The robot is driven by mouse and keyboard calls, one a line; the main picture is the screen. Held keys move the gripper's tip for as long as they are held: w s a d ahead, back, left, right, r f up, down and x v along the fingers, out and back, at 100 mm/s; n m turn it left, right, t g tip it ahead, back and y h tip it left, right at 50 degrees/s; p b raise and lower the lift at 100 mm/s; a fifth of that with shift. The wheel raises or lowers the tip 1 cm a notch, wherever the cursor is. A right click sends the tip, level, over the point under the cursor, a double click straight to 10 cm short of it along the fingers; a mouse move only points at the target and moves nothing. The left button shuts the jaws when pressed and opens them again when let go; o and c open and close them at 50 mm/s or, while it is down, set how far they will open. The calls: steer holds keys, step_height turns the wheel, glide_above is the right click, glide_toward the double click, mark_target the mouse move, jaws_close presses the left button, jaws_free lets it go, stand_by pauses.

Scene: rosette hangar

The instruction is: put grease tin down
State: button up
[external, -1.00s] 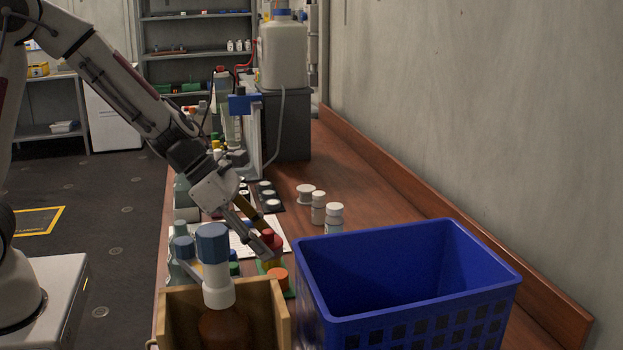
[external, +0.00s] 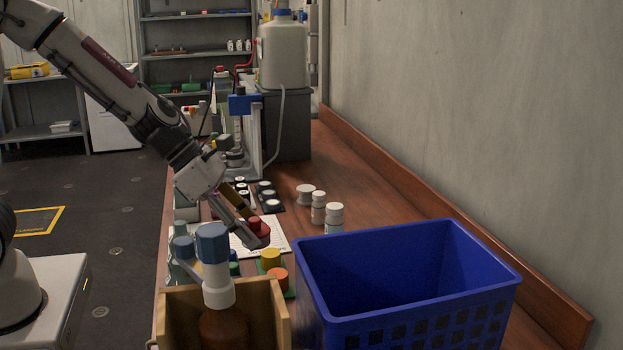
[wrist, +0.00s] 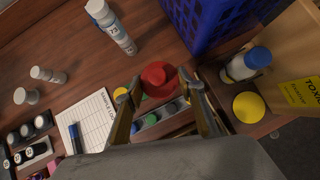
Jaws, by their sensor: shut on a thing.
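My gripper (external: 256,236) is shut on a round red tin (external: 258,224), which I take for the grease tin. In the wrist view the red tin (wrist: 159,76) sits between the two fingertips (wrist: 164,84). The fingers and the tin are over the bench, near a white paper sheet (external: 277,233). From these views I cannot tell how far the tin's underside is above the bench.
A blue crate (external: 400,245) stands to the right, and a wooden box (external: 275,300) holding a blue-capped brown bottle is in front. Two white-capped bottles (external: 333,217) and a white spool (external: 306,194) stand beyond the sheet. Bare bench lies along the wall side.

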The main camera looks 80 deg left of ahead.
steer(key=shift+a, duration=0.1)
stand_by(0.5)
steer(key=shift+a, duration=0.15)
steer(key=shift+a+f, duration=0.9)
steer(key=shift+a, duration=0.25)
steer(key=n+y, duration=0.2)
steer(key=n, duration=0.1)
glide_above(291, 219)
steer(key=f, duration=0.2)
steer(key=shift+s+d+r, duration=0.1)
steer(key=shift+r, duration=0.15)
steer(key=shift+f, duration=0.1)
steer(key=shift+f, duration=3.1)
